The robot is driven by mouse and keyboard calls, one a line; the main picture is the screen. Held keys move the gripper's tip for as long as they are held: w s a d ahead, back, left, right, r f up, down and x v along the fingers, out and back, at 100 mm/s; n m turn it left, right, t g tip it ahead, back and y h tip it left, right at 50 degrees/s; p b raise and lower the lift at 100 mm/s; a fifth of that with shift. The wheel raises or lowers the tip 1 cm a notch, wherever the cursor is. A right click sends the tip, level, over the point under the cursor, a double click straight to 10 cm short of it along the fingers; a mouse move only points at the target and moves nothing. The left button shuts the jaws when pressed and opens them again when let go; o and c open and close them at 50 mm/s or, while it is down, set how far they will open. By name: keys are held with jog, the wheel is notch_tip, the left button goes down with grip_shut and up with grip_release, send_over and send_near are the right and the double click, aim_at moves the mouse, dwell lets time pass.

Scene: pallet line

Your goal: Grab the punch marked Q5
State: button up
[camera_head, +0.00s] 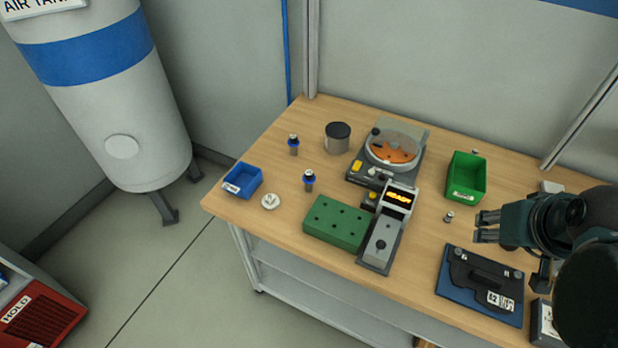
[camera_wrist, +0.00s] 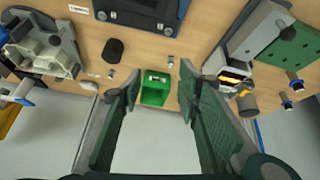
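Two dark-topped metal punches with blue collars stand upright on the left part of the bench, one farther back (camera_head: 293,145) and one nearer (camera_head: 309,181). Both also show at the right edge of the wrist view, as one punch (camera_wrist: 287,104) and the other (camera_wrist: 297,86). I cannot read a Q5 mark on either. A small bare metal cylinder (camera_head: 448,217) stands closer to my gripper. My gripper (camera_head: 487,227) is above the right part of the bench, well to the right of the punches. In the wrist view its fingers (camera_wrist: 160,80) are spread, with nothing held between them.
A green block with holes (camera_head: 335,223) and a machine with a lit display (camera_head: 398,199) stand between my gripper and the punches. A green bin (camera_head: 466,177), grey can (camera_head: 337,138), blue bin (camera_head: 242,181) and blue-based black fixture (camera_head: 480,285) are around. Bench between punches is clear.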

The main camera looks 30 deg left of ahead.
jog(key=w+a+r+n+g+p, duration=0.2)
jog(key=w+a+n+p, duration=0.35)
jog(key=a, duration=0.65)
jog(key=n+g+p, duration=0.4)
jog(key=n+p, duration=0.5)
jog(key=n, duration=0.4)
send_near(310, 172)
jog(key=shift+h, duration=0.3)
notch_tip(310, 172, down, 6)
jog(key=shift+w+r, duration=0.1)
jog(key=shift+w, duration=0.1)
jog(key=shift+s+a+f, duration=0.15)
jog(key=shift+a+f, duration=0.15)
jog(key=shift+f, duration=1.3)
jog(key=shift+f, duration=2.6)
